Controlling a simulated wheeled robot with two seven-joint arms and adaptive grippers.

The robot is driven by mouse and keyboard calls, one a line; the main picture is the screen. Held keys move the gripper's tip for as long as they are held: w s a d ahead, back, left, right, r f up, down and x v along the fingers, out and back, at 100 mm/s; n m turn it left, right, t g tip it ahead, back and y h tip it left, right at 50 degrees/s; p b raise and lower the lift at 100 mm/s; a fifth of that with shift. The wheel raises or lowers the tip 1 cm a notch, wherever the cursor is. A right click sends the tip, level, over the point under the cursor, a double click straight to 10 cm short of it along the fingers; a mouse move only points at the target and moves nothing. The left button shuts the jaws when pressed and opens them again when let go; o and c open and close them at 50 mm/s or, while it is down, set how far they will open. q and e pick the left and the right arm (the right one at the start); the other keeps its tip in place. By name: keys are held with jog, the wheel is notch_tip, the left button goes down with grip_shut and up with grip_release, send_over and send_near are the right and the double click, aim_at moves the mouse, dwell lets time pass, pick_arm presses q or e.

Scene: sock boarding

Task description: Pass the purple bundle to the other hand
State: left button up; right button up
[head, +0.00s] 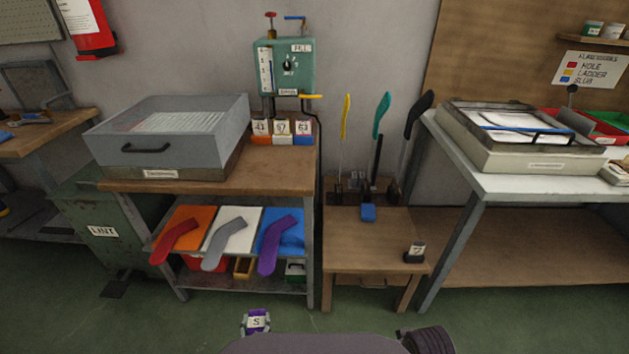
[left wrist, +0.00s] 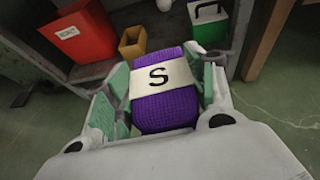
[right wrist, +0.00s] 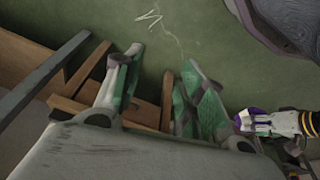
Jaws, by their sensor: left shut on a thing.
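The purple bundle (left wrist: 165,100) is a knitted roll with a white band marked "S". My left gripper (left wrist: 158,80) is shut around it, one green-padded finger on each side. In the head view the bundle (head: 257,323) is small at the bottom, held in front of the shelf table. My right gripper (right wrist: 160,85) is open and empty in the right wrist view, above the green floor and a wooden frame. At the right edge of that view, my left gripper and the bundle's purple end (right wrist: 250,115) show, apart from the right fingers.
A bench (head: 265,180) carries a grey box (head: 168,135); its lower shelf holds red, grey and purple socks on coloured panels. A low wooden stand (head: 365,240) with upright boards is right of it, then a white table (head: 500,184). Green floor lies in front.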

jog(key=s+d+f+g+p, duration=0.1)
jog(key=s+d+f+p, duration=0.15)
jog(key=f+p, duration=0.4)
jog(key=s+d+f+p, duration=0.1)
jog(key=s+f+p, duration=0.35)
jog(key=f, duration=0.35)
pick_arm(q)
notch_tip(320, 180, up, 50)
jog(key=w+a+m+h+p, duration=0.1)
jog(key=w+a+p, duration=0.1)
jog(key=p, duration=0.9)
jog(key=shift+w+r+p, duration=0.2)
jog(key=shift+r+p, duration=0.05)
jog(key=shift+p, duration=0.1)
pick_arm(e)
jog(key=s+d+f, duration=0.2)
jog(key=s+d, duration=0.1)
jog(key=s, duration=0.5)
jog(key=s+d+f+h, duration=0.1)
jog(key=s+d+f, duration=0.1)
jog(key=s, duration=0.7)
jog(key=shift+s+d+f+n+g, duration=0.15)
jog(key=shift+d+f+n+g, duration=0.2)
jog(key=shift+d, duration=0.55)
jog(key=shift+r, duration=0.1)
